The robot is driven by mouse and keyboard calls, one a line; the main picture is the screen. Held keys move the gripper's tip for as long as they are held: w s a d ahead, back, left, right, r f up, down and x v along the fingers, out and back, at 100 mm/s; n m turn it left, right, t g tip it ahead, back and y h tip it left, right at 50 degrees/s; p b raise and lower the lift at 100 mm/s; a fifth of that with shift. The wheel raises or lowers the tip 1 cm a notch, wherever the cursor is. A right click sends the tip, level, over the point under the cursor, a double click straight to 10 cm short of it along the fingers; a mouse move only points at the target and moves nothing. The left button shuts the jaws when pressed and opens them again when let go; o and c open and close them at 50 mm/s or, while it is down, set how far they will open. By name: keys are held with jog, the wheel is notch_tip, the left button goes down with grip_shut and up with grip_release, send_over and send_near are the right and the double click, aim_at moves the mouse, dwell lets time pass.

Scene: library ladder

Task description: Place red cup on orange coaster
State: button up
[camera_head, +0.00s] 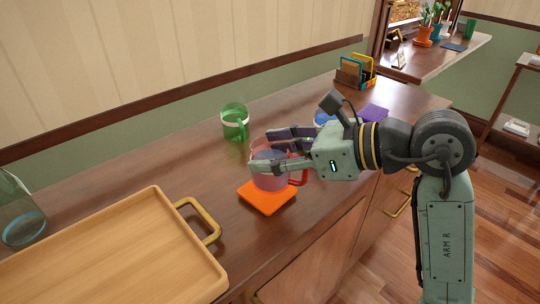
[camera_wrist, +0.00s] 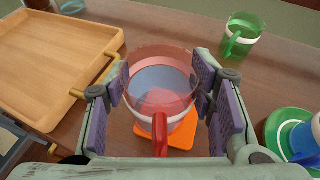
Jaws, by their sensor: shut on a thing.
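The red cup (camera_head: 268,174) is a see-through mug with a red handle. It is upright between the fingers of my gripper (camera_head: 283,150), which is shut on it. The orange coaster (camera_head: 267,197) lies flat on the wooden cabinet top, directly under the cup. In the wrist view the cup (camera_wrist: 161,85) covers much of the coaster (camera_wrist: 180,140), whose orange edge shows below and right of it. I cannot tell whether the cup's base touches the coaster.
A wooden tray (camera_head: 110,235) with gold handles is at the left. A green cup (camera_head: 235,122) stands behind the red cup. A blue cup (camera_wrist: 305,138) on a green saucer (camera_wrist: 285,122) is at the right in the wrist view. A letter holder (camera_head: 354,72) is farther back.

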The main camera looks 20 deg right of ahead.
jog(key=shift+w, duration=0.7)
jog(key=f, duration=0.1)
jog(key=f+p, duration=0.1)
jog(key=f, duration=0.1)
jog(key=shift+w, duration=0.35)
jog(key=shift+f, duration=0.35)
jog(key=shift+f+b, duration=0.15)
jog(key=shift+b, duration=0.15)
jog(key=o, duration=1.3)
jog(key=shift+r+p, duration=0.3)
jog(key=shift+p, duration=0.1)
jog(key=b+v, duration=0.2)
jog(key=v, duration=1)
jog(key=shift+f+b, duration=0.1)
jog(key=shift+b, duration=0.2)
